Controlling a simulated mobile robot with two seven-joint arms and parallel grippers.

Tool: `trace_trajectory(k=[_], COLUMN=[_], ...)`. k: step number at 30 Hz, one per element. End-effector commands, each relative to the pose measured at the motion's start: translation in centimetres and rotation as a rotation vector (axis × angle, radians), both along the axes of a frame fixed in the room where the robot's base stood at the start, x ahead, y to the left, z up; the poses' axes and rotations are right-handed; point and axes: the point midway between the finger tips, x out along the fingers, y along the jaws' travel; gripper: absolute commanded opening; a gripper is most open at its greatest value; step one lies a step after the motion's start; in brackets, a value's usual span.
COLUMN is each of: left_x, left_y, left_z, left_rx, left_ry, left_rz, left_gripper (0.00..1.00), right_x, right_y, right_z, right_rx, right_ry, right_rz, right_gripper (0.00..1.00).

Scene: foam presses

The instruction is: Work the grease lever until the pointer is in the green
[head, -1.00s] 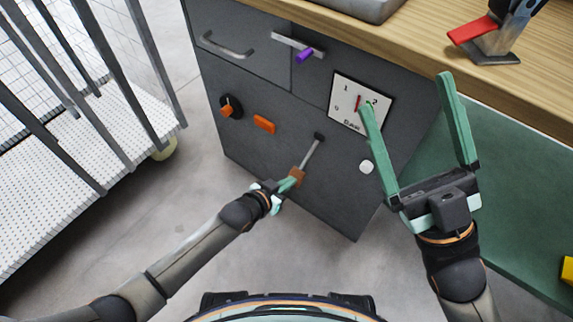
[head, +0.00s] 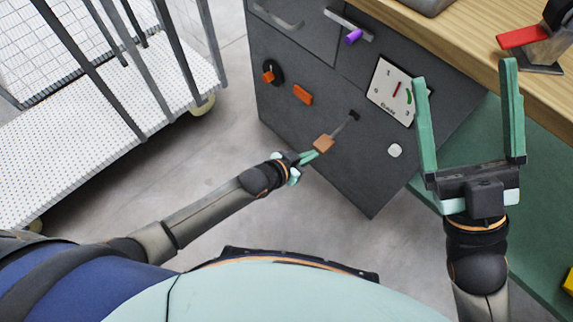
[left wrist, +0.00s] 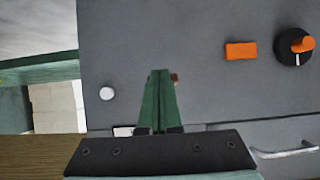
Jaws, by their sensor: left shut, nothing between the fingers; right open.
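The grease lever (head: 323,144) has a brown grip on a thin grey rod and sticks out from the grey cabinet front. My left gripper (head: 316,152) is shut and empty, its tips right at the grip; I cannot tell whether they touch it. In the left wrist view the shut fingers (left wrist: 161,78) hide most of the lever, with a bit of brown (left wrist: 175,78) beside the tips. The white gauge (head: 381,84) has a red pointer (head: 397,88), which stands left of the green arc (head: 409,96). My right gripper (head: 466,70) is open and empty, in front of the bench.
The cabinet also carries an orange knob (head: 269,73), an orange block (head: 303,94), a white button (head: 395,151) and a purple handle (head: 353,37). A wooden worktop (head: 470,50) runs above. A wheeled cart (head: 120,110) stands left, with open floor between.

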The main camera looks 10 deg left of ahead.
Motion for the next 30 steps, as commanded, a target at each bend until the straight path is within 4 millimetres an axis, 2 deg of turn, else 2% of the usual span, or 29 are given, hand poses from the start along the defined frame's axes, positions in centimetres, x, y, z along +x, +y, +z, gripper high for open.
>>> trace_trajectory(k=[1, 9, 18, 24, 30], left_x=[-1.2, -3.5, -5.9, -6.4, -6.5], left_y=[0.9, 2.6, 4.3, 4.7, 4.8], left_z=[0.2, 0.9, 1.5, 1.6, 1.6], left_rx=[0.005, 0.002, 0.0, 0.001, -0.001], left_ry=[0.006, 0.002, 0.0, -0.002, -0.002], left_rz=[0.001, 0.0, 0.001, 0.0, 0.001], left_gripper=[0.0, 0.0, 0.0, 0.0, 0.0], right_x=[1.3, 4.7, 6.2, 6.4, 6.4], right_y=[-0.2, -0.8, -1.3, -1.4, -1.4], right_z=[-1.2, -7.2, -12.9, -14.5, -14.6], right_rx=[0.0, 0.005, 0.004, 0.002, 0.003], right_ry=[0.079, 0.363, 0.608, 0.671, 0.676], right_rz=[-0.021, -0.07, -0.106, -0.114, -0.114], right_gripper=[0.92, 0.92, 0.92, 0.92, 0.92])
